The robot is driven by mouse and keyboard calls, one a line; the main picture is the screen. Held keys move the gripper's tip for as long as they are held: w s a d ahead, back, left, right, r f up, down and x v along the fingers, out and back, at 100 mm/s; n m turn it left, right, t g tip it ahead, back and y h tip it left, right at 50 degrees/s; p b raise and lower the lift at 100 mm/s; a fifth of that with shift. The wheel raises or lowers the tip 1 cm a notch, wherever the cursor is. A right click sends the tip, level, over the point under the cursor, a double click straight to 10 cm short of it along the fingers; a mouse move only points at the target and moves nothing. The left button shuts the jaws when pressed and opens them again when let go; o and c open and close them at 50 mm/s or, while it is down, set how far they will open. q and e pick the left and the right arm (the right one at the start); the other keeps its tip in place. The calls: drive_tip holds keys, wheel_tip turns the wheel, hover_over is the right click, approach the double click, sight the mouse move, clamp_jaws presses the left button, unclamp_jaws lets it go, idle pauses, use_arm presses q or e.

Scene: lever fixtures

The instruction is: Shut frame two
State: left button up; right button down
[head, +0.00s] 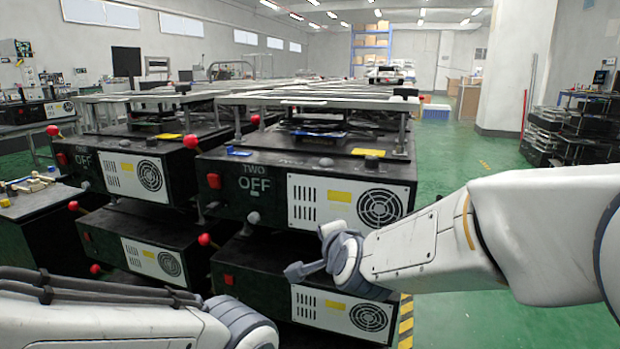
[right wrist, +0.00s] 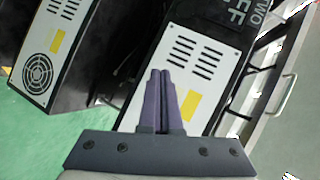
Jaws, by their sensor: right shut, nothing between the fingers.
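Frame two is a black box (head: 270,183) marked "TWO" and "OFF", with a white vented panel, a fan grille and a red switch (head: 214,181). A lever with a red ball knob (head: 190,141) stands at its upper left corner.
A similar box (head: 120,165) marked "OFF" stands to the left, with more boxes below and red-knobbed levers (head: 73,206) beside them. A bench with small tools (head: 35,185) is at far left. Green floor (head: 450,150) is open at the right.

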drive_tip(key=s+d+f+n+g+h, duration=0.3)
drive_tip(key=s+d+f+n+g, duration=0.95)
drive_tip(key=s+f, duration=0.6)
drive_tip(key=s+a+r+n+g+y+p, duration=0.1)
drive_tip(key=s+a+r+n+p, duration=0.85)
drive_tip(key=s+r, duration=0.5)
wheel_tip(320, 180, up, 38)
drive_tip(key=w+a+m+p, duration=0.1)
drive_tip(key=p, duration=3.6)
drive_tip(key=shift+p, duration=0.35)
